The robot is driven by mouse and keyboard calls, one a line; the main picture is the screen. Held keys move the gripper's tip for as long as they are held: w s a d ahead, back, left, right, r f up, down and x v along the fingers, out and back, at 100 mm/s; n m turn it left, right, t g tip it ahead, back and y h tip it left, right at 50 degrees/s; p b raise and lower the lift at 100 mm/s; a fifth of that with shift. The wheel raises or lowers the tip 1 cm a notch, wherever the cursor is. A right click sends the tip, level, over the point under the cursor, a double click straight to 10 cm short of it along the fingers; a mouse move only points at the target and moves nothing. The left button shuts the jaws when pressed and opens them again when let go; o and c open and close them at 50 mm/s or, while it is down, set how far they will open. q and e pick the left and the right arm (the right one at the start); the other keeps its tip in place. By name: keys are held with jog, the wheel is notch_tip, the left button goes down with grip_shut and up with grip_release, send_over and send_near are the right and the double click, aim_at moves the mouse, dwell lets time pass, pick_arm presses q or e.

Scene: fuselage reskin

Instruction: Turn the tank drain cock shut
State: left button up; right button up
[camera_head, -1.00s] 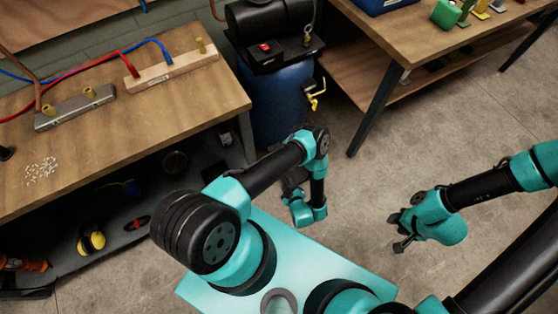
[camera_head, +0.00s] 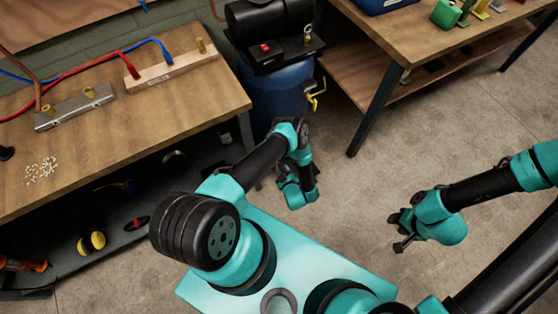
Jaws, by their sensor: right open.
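The tank is a blue drum (camera_head: 275,97) standing between the two benches, with a black compressor (camera_head: 262,22) on top. The yellow drain cock (camera_head: 315,97) sticks out from its right side; at this size I cannot tell how far it is turned. My left arm reaches toward the drum, and its wrist is in front of the drum's lower part. The fingers of my left gripper are hidden behind the wrist. My right gripper (camera_head: 398,232) is open and empty over the bare floor at the right, well apart from the tank.
A wooden bench (camera_head: 120,130) at the left holds hoses, manifold blocks and small white bits. Its lower shelf (camera_head: 110,235) holds yellow ear defenders (camera_head: 91,243). Another bench (camera_head: 430,35) stands at the upper right, its leg (camera_head: 372,118) near the cock. The floor between is clear.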

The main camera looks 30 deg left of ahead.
pick_arm(q)
jog(key=x, duration=0.8)
jog(key=shift+w, duration=0.2)
jog(key=shift+c, duration=0.2)
grip_shut()
